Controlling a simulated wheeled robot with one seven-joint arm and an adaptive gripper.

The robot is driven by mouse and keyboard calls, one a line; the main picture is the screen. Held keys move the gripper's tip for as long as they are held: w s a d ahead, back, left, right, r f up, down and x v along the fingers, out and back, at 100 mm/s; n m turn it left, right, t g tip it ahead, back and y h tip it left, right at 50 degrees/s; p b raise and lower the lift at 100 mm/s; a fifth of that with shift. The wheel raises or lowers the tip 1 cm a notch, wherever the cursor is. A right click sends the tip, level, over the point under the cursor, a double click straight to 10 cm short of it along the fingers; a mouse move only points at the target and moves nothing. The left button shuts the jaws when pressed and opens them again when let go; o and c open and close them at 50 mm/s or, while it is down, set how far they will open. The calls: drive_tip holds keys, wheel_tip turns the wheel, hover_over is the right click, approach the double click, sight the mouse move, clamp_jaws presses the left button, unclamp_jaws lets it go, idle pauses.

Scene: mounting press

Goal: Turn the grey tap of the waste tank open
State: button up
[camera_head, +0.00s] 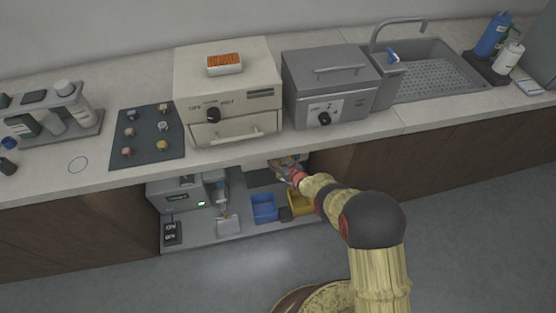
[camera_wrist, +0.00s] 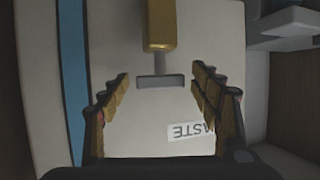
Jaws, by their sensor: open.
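The waste tank (camera_wrist: 115,45) fills much of the wrist view as a pale surface with an upside-down label (camera_wrist: 190,131), partly covered by a finger. Its grey tap (camera_wrist: 160,82) is a flat bar across a short stem, below a brass-coloured body (camera_wrist: 161,25). My gripper (camera_wrist: 160,74) is open, with one finger to each side of the grey bar and a visible gap on both sides. In the head view my gripper (camera_head: 284,167) reaches under the counter; the tap cannot be made out there, and the tank is mostly hidden.
Below the counter (camera_head: 300,142) are a blue bin (camera_head: 264,208), a yellow bin (camera_head: 301,203) and a grey device (camera_head: 178,194) with a green display. The counter edge lies close above my gripper. A blue strip (camera_wrist: 73,75) runs along the tank's left in the wrist view.

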drive_tip(key=shift+w+a+f, duration=0.1)
drive_tip(key=shift+w+a, duration=0.15)
drive_tip(key=shift+w, duration=0.1)
drive_tip(key=shift+c, duration=0.2)
drive_tip(key=c, duration=1.1)
drive_tip(key=shift+c, duration=0.2)
